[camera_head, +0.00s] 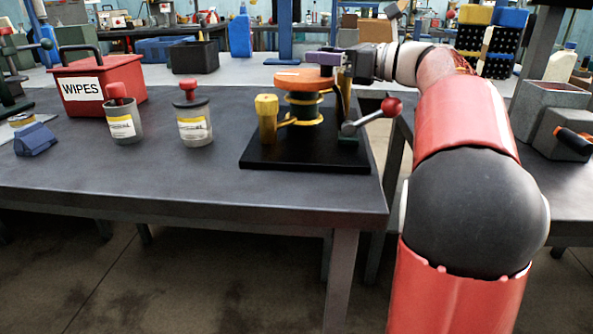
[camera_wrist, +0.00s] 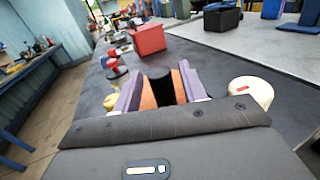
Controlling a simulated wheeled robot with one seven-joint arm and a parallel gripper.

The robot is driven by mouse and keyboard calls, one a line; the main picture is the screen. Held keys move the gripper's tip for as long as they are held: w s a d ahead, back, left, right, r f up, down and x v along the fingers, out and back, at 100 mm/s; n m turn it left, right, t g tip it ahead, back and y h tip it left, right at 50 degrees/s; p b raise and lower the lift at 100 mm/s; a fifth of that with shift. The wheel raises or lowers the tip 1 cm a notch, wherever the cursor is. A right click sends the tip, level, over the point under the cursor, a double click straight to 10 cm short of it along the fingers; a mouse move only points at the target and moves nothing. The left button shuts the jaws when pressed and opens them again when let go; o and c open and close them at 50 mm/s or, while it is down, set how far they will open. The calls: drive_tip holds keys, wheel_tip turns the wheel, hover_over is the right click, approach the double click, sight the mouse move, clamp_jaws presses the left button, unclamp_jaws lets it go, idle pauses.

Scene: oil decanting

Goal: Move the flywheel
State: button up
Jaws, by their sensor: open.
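The orange disc (camera_head: 304,79), which looks like the flywheel, sits flat on top of a yellow spool-shaped stand (camera_head: 303,107) on a black base plate (camera_head: 262,155). My gripper (camera_head: 328,60) is at the disc's upper right side, with purple fingers. In the wrist view my gripper (camera_wrist: 160,92) is open, its fingers on either side of a black cylinder (camera_wrist: 160,86). Part of the orange disc (camera_wrist: 148,101) shows between the fingers. I cannot tell whether the fingers touch anything. The far side of the disc is hidden.
A yellow post (camera_head: 267,117) and a red-knobbed lever (camera_head: 373,116) stand on the base plate. Two grey canisters (camera_head: 194,126) (camera_head: 122,121) and a red WIPES box (camera_head: 98,86) are to the left. The front of the dark table (camera_head: 190,185) is clear.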

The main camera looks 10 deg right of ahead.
sight(315, 79)
drive_tip(key=m+t+h, duration=0.1)
drive_tip(key=h, duration=0.1)
drive_tip(key=s+a+m+t+h, duration=0.1)
drive_tip(key=m+t+h, duration=0.2)
drive_tip(key=m+h, duration=0.1)
drive_tip(key=shift+s+a+r+t, duration=0.1)
drive_tip(key=shift+s+a+t, duration=0.1)
drive_tip(key=shift+s+t, duration=0.15)
drive_tip(key=m+h, duration=0.1)
drive_tip(key=m+t+h, duration=0.1)
drive_tip(key=h, duration=0.1)
drive_tip(key=a+m+h, duration=0.1)
drive_tip(key=h, duration=0.1)
drive_tip(key=shift+s+t, duration=0.25)
drive_tip(key=shift+a+f+m+h, duration=0.25)
drive_tip(key=shift+m+h, duration=0.45)
drive_tip(key=shift+h, duration=0.2)
drive_tip(key=shift+r+m+h+b, duration=0.1)
drive_tip(key=shift+m+h+b, duration=0.2)
drive_tip(key=shift+b, duration=0.05)
drive_tip(key=shift+h, duration=0.4)
drive_tip(key=shift+b, duration=0.35)
